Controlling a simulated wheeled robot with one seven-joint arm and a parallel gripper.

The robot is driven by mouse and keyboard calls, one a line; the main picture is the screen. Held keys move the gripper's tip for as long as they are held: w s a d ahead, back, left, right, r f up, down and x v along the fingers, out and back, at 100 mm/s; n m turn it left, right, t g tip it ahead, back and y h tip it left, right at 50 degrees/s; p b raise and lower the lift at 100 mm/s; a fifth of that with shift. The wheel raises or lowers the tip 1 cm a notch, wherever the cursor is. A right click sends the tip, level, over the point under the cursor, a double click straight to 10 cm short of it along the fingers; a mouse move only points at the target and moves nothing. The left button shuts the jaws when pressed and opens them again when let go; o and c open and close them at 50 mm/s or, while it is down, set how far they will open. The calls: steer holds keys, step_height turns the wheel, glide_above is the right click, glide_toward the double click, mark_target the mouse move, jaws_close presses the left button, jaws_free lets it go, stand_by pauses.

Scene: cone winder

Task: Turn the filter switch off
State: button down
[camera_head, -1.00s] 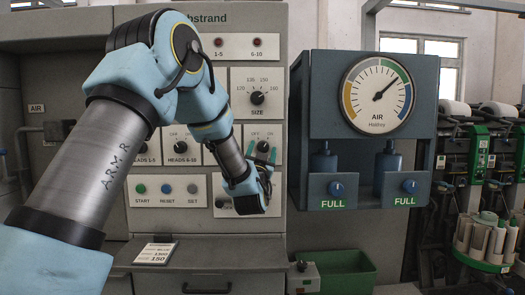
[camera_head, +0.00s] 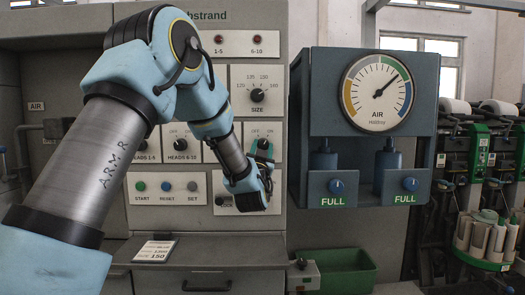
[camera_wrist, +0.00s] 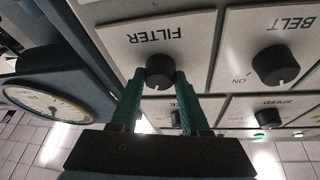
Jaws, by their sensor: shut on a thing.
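The filter switch (camera_wrist: 159,66) is a round black knob on a pale plate marked FILTER, which shows upside down in the wrist view. My gripper (camera_wrist: 160,82) has one green finger on each side of the knob and is shut on it. The fingers hide part of the knob, and I cannot read its pointer or its setting marks. In the head view my gripper (camera_head: 262,155) is at the right end of the row of switches, below the SIZE dial, and my wrist covers the lower part of that area.
A BELT knob (camera_wrist: 276,65) sits on the neighbouring plate, with a SPEED knob (camera_wrist: 268,117) close by. The SIZE dial (camera_head: 257,95) is above my gripper. A blue air cabinet (camera_head: 300,130) with a gauge (camera_head: 377,92) juts out just to the right.

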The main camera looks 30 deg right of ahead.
steer(key=n+t+y+b, duration=0.1)
steer(key=n+y+b, duration=0.1)
steer(key=n+b, duration=0.2)
steer(key=n+t+y+b, duration=0.1)
steer(key=n+y+b, duration=0.1)
steer(key=n+b, duration=0.2)
steer(key=n+t+y+b, duration=0.1)
steer(key=n+y+b, duration=0.1)
steer(key=n+b, duration=0.3)
steer(key=shift+s+d+f+b, duration=0.1)
steer(key=shift+d+f+b, duration=0.2)
steer(key=shift+b, duration=0.7)
steer(key=shift+r+n+y+b, duration=0.15)
steer(key=shift+n+y+b, duration=0.45)
steer(key=shift+n, duration=0.4)
steer(key=shift+r+n+y+b, duration=0.1)
steer(key=shift+n+y+b, duration=0.5)
steer(key=shift+n, duration=0.7)
steer(key=shift+c, duration=1.9)
jaws_free()
